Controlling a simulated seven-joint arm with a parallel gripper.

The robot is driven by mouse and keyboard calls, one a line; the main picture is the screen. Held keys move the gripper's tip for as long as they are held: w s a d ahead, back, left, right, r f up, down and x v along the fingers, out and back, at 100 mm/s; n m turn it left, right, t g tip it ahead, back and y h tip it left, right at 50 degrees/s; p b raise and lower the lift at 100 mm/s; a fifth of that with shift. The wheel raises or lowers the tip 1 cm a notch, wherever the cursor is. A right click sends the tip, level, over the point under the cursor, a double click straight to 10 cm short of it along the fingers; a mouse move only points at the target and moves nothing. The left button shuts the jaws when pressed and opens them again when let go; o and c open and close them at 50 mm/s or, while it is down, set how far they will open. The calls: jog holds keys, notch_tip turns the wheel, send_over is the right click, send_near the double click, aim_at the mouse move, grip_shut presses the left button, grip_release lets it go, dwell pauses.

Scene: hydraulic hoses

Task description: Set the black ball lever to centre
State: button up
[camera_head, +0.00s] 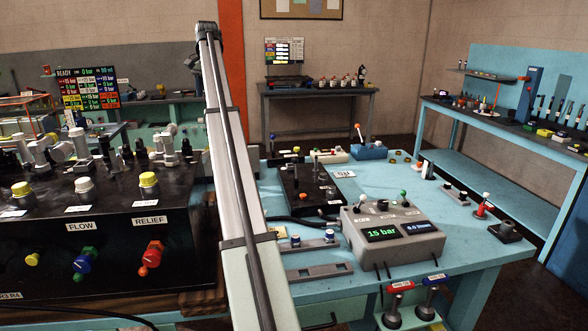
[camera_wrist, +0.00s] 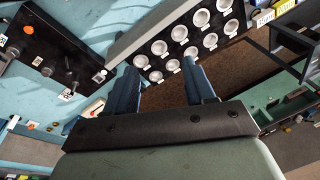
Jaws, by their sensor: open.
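A black valve panel (camera_head: 312,190) with several upright levers lies on the blue bench in the head view. The ball tops are small there, and I cannot tell for sure which is the black ball lever or which way it leans. A black panel (camera_wrist: 52,42) with an orange knob and dark knobs also shows at the left of the wrist view. My gripper (camera_wrist: 159,68) is in the wrist view with its two blue fingers apart and nothing between them. It is clear of the panel, which lies to its left. The head view does not show my gripper.
A grey box with displays (camera_head: 392,235) stands in front of the panel. A blue box with an orange-ball lever (camera_head: 369,150) is behind it. A black manifold (camera_head: 110,235) fills the left. A rack of round white-rimmed items (camera_wrist: 180,38) lies beyond my fingers.

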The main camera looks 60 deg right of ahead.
jog(key=s+d+f+n+g, duration=0.1)
jog(key=s+d+f+g, duration=0.1)
jog(key=s+d+f, duration=1.1)
jog(key=n+g, duration=0.1)
jog(key=n, duration=0.1)
send_near(295, 162)
jog(key=shift+w+d+r, duration=0.1)
jog(key=shift+w+d, duration=0.15)
jog(key=shift+d, duration=0.1)
jog(key=shift+s+f, duration=0.15)
jog(key=shift+f, duration=0.15)
jog(key=f, duration=1.3)
jog(key=shift+s+d, duration=0.35)
grip_shut()
